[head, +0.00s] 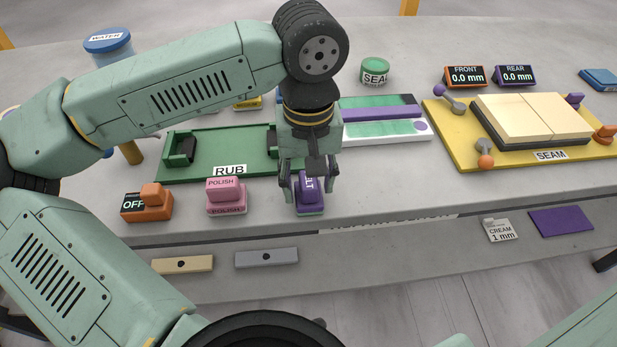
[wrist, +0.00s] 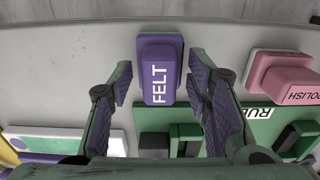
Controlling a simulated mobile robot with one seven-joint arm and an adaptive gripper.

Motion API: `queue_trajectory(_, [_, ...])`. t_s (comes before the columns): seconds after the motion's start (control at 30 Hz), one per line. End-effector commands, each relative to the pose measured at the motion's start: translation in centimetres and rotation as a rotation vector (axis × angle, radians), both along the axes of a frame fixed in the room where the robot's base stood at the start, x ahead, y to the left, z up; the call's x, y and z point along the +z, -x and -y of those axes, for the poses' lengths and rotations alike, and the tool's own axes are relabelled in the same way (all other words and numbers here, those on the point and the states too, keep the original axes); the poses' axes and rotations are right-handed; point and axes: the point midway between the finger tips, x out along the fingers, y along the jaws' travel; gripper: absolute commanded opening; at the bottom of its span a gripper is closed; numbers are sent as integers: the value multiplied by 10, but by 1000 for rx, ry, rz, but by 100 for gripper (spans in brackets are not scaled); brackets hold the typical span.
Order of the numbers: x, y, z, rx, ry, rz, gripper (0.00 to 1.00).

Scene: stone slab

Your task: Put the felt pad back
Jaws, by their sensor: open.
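The felt pad (head: 309,193) is a purple block with a raised purple grip marked FELT. It rests on the grey slab near its front edge, right of the pink polish block. In the wrist view the felt pad (wrist: 158,70) lies between my two fingers, with clear gaps on both sides. My gripper (head: 315,190) is open and points down over the pad, its fingers hiding part of it in the head view. The gripper (wrist: 158,82) also shows in the wrist view with the jaws wide apart and nothing held.
The pink POLISH block (head: 226,196) and orange block (head: 148,203) stand to the left. The green RUB tray (head: 215,150) lies behind. A white tray (head: 390,138) and the yellow SEAM board (head: 450,125) are to the right. The slab's front right is fairly clear.

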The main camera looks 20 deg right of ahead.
Motion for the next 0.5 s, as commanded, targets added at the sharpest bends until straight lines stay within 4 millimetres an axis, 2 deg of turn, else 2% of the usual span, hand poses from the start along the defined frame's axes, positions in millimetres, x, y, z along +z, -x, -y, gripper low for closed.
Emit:
queue_trajectory(0.3, [65,-1,1,1,2,4,45])
queue_trajectory(0.5, [101,-1,1,1,2,2,45])
